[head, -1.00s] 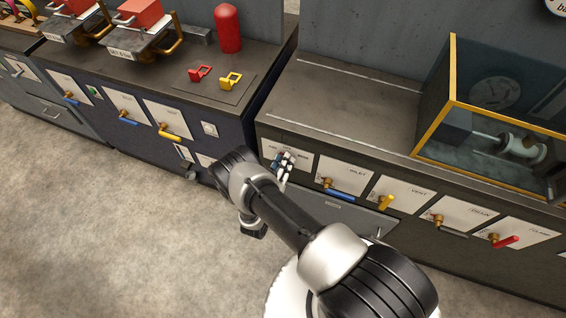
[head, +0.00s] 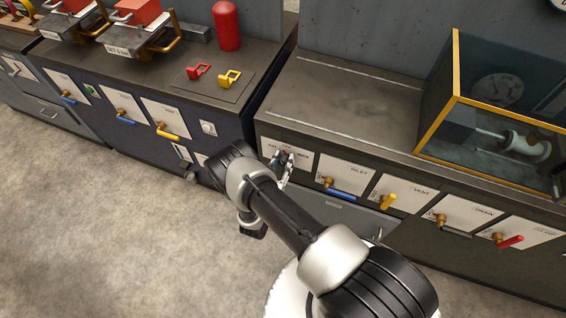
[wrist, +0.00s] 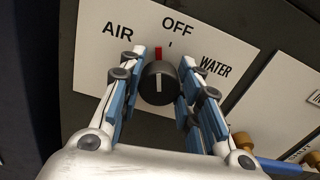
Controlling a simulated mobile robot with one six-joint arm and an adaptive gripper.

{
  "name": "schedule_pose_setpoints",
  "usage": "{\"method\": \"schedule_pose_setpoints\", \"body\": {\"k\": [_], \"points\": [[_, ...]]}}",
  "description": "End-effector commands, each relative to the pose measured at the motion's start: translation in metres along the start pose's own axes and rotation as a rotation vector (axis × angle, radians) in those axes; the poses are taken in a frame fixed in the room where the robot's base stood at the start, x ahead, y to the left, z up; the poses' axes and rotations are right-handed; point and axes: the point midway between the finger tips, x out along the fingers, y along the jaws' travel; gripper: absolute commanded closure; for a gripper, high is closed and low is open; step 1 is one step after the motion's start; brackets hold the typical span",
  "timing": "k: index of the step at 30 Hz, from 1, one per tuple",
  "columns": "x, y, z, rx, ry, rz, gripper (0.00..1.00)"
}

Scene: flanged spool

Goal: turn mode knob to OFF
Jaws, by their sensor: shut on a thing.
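The mode knob (wrist: 158,86) is a round black knob with a white line on its face, in the middle of the wrist view. A red mark stands just above it, a little left of the dark tick under OFF. The white label plate (wrist: 207,32) reads AIR, OFF and WATER from left to right and is tilted in this view. My gripper (wrist: 163,78) is shut on the knob, with a finger on each side. In the head view my gripper (head: 283,166) is at the leftmost plate of the right cabinet and hides the knob.
To the right are the INLET blue handle (head: 341,194), VENT yellow handle (head: 389,202), DRAIN handle (head: 453,233) and a red handle (head: 510,242). A yellow-framed glass case (head: 455,100) stands on the cabinet. Open floor (head: 100,230) lies to the left.

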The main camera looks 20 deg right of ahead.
Motion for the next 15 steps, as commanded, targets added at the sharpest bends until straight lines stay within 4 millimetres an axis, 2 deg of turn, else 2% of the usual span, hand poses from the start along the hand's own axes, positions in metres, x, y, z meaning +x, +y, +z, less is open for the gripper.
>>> {"method": "schedule_pose_setpoints", "body": {"k": [6, 15], "points": [[0.0000, -0.0009, -0.0009, 0.172, 0.001, -0.001, 0.92], [0.0000, -0.0013, -0.0007, 0.329, 0.001, -0.001, 0.92]]}}
